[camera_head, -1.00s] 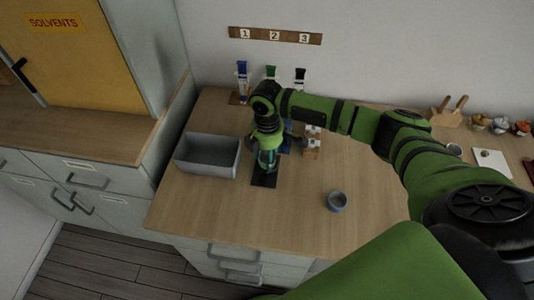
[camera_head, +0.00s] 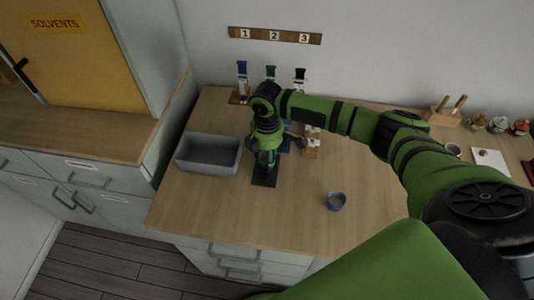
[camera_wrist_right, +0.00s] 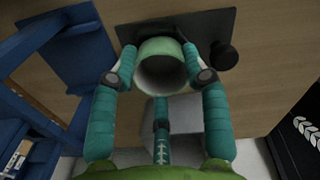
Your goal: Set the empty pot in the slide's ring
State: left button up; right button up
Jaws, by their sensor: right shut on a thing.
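My right gripper (camera_head: 267,160) reaches down at the left part of the wooden counter, over a dark flat plate (camera_head: 264,179). I cannot make out the slide's ring, nor whether the pot touches the plate. My left gripper is not in view.
A grey bin (camera_head: 208,155) stands just left of the gripper. A blue stand (camera_wrist_right: 75,55) is close at the left in the wrist view. The counter's front middle is clear.

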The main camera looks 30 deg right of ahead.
jog(key=shift+f, duration=0.2)
dwell(0.5)
jog(key=o, duration=0.8)
jog(key=shift+o, duration=0.2)
jog(key=shift+r+p, duration=0.1)
jog(key=shift+p, duration=0.2)
jog(key=shift+r+p, duration=2.45)
jog(key=shift+p, duration=0.3)
notch_tip(320, 180, up, 12)
